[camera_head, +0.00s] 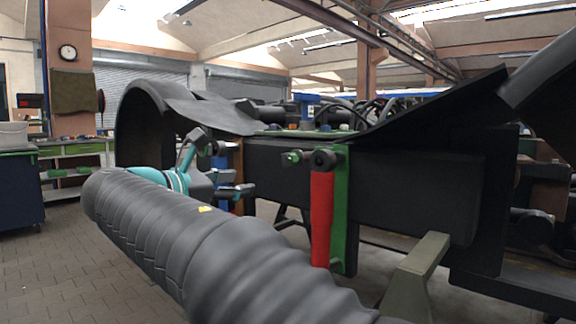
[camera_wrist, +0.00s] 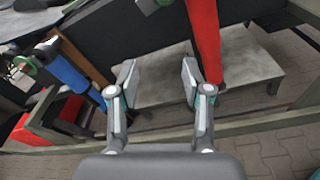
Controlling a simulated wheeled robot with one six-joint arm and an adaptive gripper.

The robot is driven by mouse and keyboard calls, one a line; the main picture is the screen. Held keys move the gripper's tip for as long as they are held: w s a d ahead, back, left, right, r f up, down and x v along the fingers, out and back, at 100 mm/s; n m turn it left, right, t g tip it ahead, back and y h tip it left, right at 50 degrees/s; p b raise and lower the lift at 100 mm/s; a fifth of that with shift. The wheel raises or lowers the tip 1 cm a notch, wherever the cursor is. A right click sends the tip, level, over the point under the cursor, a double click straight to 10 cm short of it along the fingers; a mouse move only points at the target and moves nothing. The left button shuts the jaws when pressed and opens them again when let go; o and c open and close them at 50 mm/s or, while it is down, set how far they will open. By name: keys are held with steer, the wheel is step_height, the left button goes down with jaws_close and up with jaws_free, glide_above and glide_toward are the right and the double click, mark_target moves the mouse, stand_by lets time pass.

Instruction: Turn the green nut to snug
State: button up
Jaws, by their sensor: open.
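The green nut (camera_head: 293,156) sits on a short stub beside the top of the red damper (camera_head: 322,220). In the wrist view a small green part (camera_wrist: 149,5), which looks like the nut, shows at the top edge, cut off by the frame. The red damper (camera_wrist: 206,42) hangs just right of it. My gripper (camera_wrist: 158,82) is open, with nothing between its two pads. In the head view my gripper (camera_head: 243,190) is left of and lower than the nut, apart from it.
A green bracket (camera_head: 342,210) stands behind the red damper on the dark bogie frame (camera_head: 410,185). In the wrist view a blue damper (camera_wrist: 66,72) is close on the left. A grey stand (camera_head: 415,270) is at the lower right. Tiled floor (camera_head: 60,265) is clear at the left.

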mark_target(291, 160)
steer(key=shift+n+h, duration=0.7)
steer(key=w+d+r, duration=0.1)
steer(key=w+d, duration=0.2)
steer(key=w+d+r, duration=0.1)
steer(key=w+d, duration=0.2)
steer(key=w+d+r, duration=0.1)
steer(key=w+d, duration=0.2)
steer(key=w, duration=0.1)
steer(key=shift+d+r, duration=0.1)
steer(key=shift+d, duration=0.3)
jaws_close()
